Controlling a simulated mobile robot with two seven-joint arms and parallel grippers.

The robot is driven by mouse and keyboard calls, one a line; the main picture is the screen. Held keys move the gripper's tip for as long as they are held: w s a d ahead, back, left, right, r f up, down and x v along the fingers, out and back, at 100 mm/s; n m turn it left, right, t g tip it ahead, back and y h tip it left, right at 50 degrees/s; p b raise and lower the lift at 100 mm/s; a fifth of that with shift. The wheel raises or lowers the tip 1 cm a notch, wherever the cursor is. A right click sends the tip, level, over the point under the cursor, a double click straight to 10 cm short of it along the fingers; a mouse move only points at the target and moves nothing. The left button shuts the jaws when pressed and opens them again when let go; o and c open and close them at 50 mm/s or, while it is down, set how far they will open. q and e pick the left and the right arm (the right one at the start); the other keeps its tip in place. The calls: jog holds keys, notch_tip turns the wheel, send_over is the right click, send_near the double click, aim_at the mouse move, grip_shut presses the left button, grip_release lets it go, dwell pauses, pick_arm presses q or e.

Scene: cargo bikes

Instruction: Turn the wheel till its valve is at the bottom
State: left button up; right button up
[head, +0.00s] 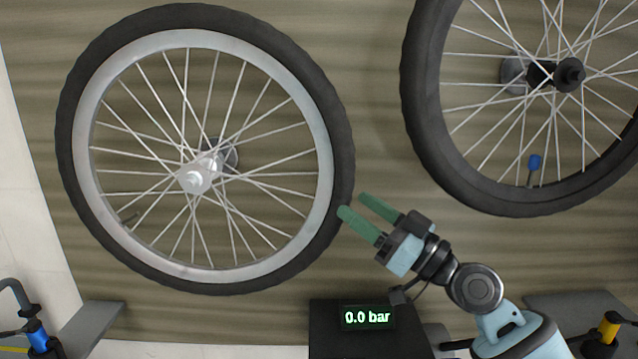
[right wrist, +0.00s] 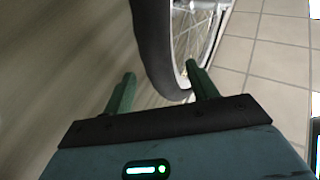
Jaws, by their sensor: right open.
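The left wheel (head: 325,120) has a black tyre, a silver rim and a silver hub, and hangs upright before a wooden wall. A small dark stem (head: 130,220), which looks like its valve, sits inside the rim at the lower left. My right gripper (head: 355,205) is open at the tyre's lower right edge, its green fingers pointing at it. In the right wrist view the tyre (right wrist: 153,50) shows between the two fingertips; I cannot tell whether they touch it. My left gripper is not in view.
A second wheel (head: 425,120) with a blue-capped valve (head: 535,163) near its bottom hangs at the right. A dark box with a "0.0 bar" display (head: 367,317) stands below. Grey shelves flank it, with a blue-bodied fitting (head: 38,337) at left and a yellow one (head: 608,328) at right.

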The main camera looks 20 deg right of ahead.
aim_at(327, 184)
jog(key=p+x, duration=0.2)
jog(key=x, duration=0.4)
jog(key=shift+w+a+r, duration=0.2)
jog(key=shift+w+r, duration=0.05)
jog(key=shift+r, duration=0.1)
jog(key=shift+w+a, duration=0.3)
jog(key=shift+w, duration=0.1)
jog(key=c, duration=1.1)
grip_shut()
jog(key=shift+r, duration=0.1)
